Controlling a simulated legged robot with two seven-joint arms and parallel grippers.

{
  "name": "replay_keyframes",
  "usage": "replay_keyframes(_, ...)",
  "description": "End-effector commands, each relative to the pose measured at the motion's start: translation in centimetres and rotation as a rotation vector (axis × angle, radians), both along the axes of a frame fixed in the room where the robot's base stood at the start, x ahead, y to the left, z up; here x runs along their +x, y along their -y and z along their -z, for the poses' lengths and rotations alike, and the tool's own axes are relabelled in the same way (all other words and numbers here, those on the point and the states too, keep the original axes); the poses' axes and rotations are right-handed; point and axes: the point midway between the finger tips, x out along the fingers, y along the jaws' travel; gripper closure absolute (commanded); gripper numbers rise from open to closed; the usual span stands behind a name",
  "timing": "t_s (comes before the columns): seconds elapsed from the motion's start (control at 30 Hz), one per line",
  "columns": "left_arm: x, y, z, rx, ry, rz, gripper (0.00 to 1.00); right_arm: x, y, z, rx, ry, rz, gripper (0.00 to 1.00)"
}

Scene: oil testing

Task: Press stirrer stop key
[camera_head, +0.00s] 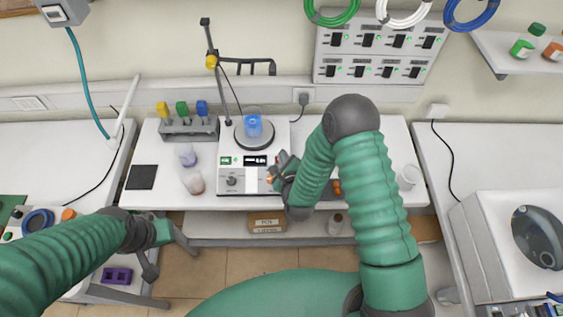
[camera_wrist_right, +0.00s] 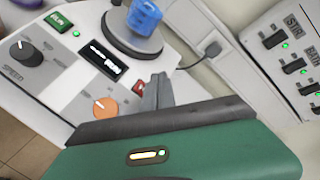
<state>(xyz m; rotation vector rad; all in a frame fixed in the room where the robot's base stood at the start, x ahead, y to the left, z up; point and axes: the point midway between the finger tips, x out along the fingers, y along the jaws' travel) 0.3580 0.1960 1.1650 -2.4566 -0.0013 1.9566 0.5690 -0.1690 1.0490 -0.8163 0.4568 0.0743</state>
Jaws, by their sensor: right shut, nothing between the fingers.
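The white stirrer (camera_head: 240,182) stands on the bench, with a round plate and a blue-filled beaker (camera_head: 253,126) at its back. Its front has a green key (camera_wrist_right: 57,22), a lit display (camera_wrist_right: 102,60), a black speed knob (camera_wrist_right: 26,53) and an orange knob (camera_wrist_right: 104,107). A small red key (camera_wrist_right: 138,88), taken to be the stop key, is partly hidden by my right gripper's fingers. My right gripper (camera_wrist_right: 157,90) is shut and empty, its tips at or just above that key; I cannot tell if they touch. My left gripper (camera_head: 165,233) is off the bench's front, jaws unclear.
A rack of coloured-handled tools (camera_head: 188,127) and small jars (camera_head: 195,183) stand left of the stirrer. A stand (camera_head: 213,50) with a clamp rises behind it. A wall switch panel (camera_head: 372,52) is at the back. A white cup (camera_head: 408,176) stands right of my right arm.

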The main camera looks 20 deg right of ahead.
Motion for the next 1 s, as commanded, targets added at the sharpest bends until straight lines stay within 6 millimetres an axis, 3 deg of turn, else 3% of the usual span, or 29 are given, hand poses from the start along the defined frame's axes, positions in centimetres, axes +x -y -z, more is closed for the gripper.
replay_keyframes(0.1, 0.0, 0.0, 2.0, 0.0, 0.0, 0.0, 0.64, 0.5, -0.1, 2.1, -0.001, 0.002, 0.0, 1.0)
replay_keyframes(0.23, 0.0, 0.0, 2.8, 0.0, 0.0, 0.0, 0.64, 0.9, -0.1, 3.0, -0.003, 0.0, -0.001, 1.0)
replay_keyframes(1.0, 0.0, 0.0, 2.9, 0.0, 0.0, 0.0, 0.64, 1.1, 0.0, 3.1, -0.003, 0.0, -0.001, 1.0)
